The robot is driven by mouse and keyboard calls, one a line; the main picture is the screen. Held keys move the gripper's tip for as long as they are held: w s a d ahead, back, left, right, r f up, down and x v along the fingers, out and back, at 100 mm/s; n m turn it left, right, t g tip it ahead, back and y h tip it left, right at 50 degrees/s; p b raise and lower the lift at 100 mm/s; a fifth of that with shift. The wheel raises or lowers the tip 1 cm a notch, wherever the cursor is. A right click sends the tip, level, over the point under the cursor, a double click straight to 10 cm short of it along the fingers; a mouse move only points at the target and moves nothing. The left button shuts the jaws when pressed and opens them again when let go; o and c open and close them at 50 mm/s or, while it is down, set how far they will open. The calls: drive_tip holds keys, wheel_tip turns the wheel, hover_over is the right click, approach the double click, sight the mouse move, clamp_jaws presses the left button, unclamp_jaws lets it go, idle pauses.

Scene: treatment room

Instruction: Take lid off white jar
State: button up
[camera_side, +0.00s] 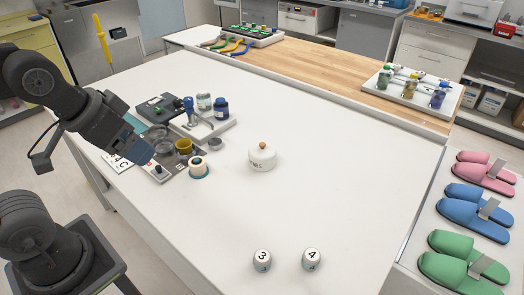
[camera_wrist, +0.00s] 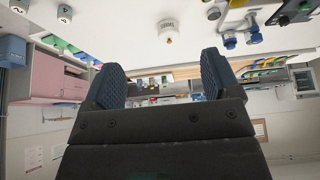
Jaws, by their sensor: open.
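A white jar (camera_side: 262,163) with dark lettering stands upright on the white table. Its white lid (camera_side: 262,152) with a small brown knob sits on top of it. The jar also shows, upside down, near the top middle of the wrist view (camera_wrist: 168,25). My gripper (camera_side: 140,150) is at the left of the side view, over the table's left part and well apart from the jar. In the wrist view my gripper (camera_wrist: 161,80) has its two blue pads spread wide with nothing between them.
Trays with bottles and small pots (camera_side: 184,146) stand between my gripper and the jar's left. Two small numbered jars (camera_side: 312,258) stand at the front. A bottle tray (camera_side: 410,91) and slippers (camera_side: 468,215) are on the right. The table around the jar is clear.

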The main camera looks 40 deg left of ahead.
drive_tip(key=shift+o, duration=1.1)
drive_tip(key=w+r+n+g, duration=0.2)
drive_tip(key=w+r+n, duration=0.25)
drive_tip(key=w, duration=0.45)
drive_tip(key=n+g+y, duration=0.1)
drive_tip(key=n+g, duration=0.3)
drive_tip(key=n, duration=1.2)
hover_over(262, 143)
drive_tip(key=d, duration=0.1)
wheel_tip(262, 143, down, 22)
drive_tip(key=shift+s+r, duration=0.1)
drive_tip(key=shift+s, duration=0.05)
drive_tip(key=shift+a+f, duration=0.2)
drive_tip(key=shift+f, duration=1.15)
drive_tip(key=shift+a+f, duration=0.2)
drive_tip(key=shift+f, duration=1.1)
